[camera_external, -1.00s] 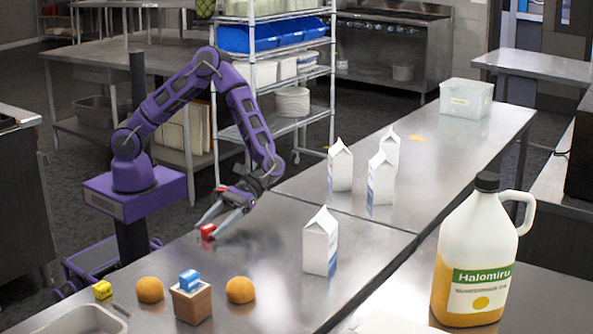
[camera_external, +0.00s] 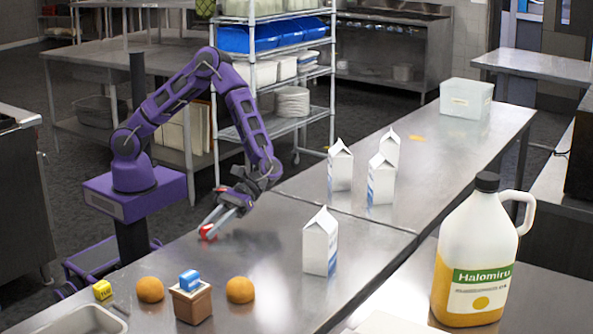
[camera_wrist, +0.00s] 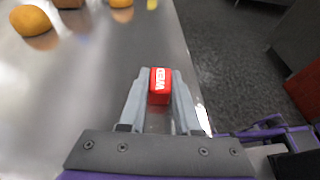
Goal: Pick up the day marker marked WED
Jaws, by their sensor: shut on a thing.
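The red day marker marked WED (camera_wrist: 160,86) sits between my gripper's fingertips (camera_wrist: 159,90) in the wrist view, with its white lettering facing up. In the external view the red marker (camera_external: 208,232) is at the tips of my gripper (camera_external: 210,227), close to the steel table's (camera_external: 270,275) edge on my base's side. My gripper is shut on the marker, a finger on each of its sides. The marker is at or very near the tabletop; I cannot tell if it touches.
A blue marker (camera_external: 189,280) rests on a brown box (camera_external: 192,303) between two orange round items (camera_external: 150,289) (camera_external: 240,289). A yellow marker (camera_external: 102,289) lies left. White cartons (camera_external: 320,242) (camera_external: 381,180) and a large jug (camera_external: 474,262) stand right. Steel around the gripper is clear.

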